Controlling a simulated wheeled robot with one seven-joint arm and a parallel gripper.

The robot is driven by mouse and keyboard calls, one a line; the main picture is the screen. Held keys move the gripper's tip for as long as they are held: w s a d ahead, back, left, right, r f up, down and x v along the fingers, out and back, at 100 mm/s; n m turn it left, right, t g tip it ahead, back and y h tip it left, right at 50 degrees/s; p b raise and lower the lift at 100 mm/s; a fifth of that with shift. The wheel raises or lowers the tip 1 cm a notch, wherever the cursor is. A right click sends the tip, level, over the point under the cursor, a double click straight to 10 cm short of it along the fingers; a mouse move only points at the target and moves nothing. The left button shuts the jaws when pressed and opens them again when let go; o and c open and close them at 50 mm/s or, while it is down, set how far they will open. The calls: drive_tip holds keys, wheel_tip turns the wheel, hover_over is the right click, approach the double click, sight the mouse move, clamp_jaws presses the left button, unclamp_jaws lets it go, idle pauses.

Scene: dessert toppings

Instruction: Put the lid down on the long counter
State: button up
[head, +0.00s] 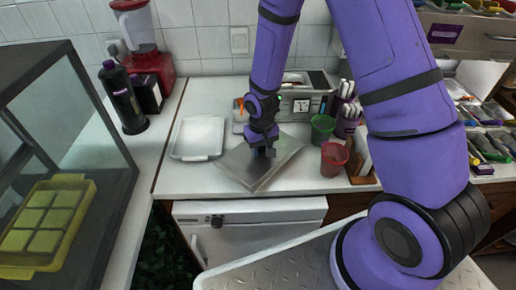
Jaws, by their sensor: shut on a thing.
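The lid (238,169) is a flat, grey, roughly square metal piece in the middle of the head view. My gripper (263,152) points down onto the lid and is shut on it near its middle. The dark fingers hide the exact part that is gripped. The lid is over the white long counter (196,180), near its front edge; I cannot tell whether it touches the surface. It lies about level.
A white tray (198,138) stands left of the lid. Green (322,128) and red (334,158) cups stand to the right. A scale (301,106) is behind my gripper. A dark bottle (123,97) and red blender (146,50) stand at the back left.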

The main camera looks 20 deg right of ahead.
sight(261, 148)
drive_tip(key=shift+f, duration=1.5)
drive_tip(key=shift+f, duration=0.1)
drive_tip(key=o, duration=1.1)
drive_tip(key=shift+o, duration=0.2)
